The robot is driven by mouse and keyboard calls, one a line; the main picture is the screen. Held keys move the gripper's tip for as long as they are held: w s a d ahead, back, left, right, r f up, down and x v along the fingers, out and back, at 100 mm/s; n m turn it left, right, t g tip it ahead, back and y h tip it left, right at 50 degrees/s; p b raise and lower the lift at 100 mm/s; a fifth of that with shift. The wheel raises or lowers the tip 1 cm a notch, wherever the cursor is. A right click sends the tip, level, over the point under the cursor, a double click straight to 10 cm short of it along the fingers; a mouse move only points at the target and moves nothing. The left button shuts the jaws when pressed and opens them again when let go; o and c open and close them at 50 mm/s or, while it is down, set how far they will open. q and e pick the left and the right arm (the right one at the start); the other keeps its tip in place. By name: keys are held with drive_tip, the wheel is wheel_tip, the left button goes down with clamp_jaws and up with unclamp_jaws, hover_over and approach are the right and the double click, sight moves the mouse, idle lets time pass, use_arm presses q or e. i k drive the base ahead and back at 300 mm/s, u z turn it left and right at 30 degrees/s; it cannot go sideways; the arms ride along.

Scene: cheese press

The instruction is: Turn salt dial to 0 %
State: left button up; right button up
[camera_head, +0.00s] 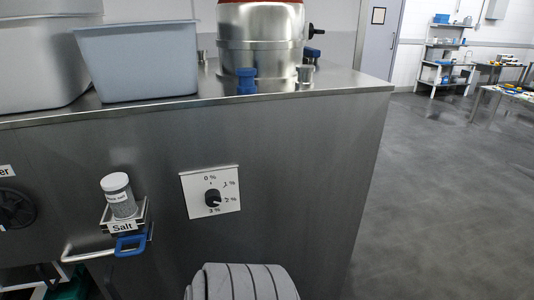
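The salt dial (212,198) is a small black knob on a white square plate (190,185), fixed to the steel front of the counter. The plate reads 0 % at the top, 1 % at the upper right, 2 % at the right and 3 % at the bottom. The knob is too small to tell for sure which mark it points at. To its left, a clear salt jar (122,205) with a white lid stands in a bracket labelled Salt (122,227). Neither of my grippers can be made out, and nothing touches the dial.
A blue handle (131,252) and a bent metal bar (88,256) stick out below the jar. A black handwheel (14,209) sits at the far left. A grey tub (138,65) and a steel vessel (260,45) stand on the counter. Floor at right is clear.

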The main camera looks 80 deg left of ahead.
sight(212, 198)
drive_tip(key=i, duration=0.9)
drive_tip(key=u, duration=2.5)
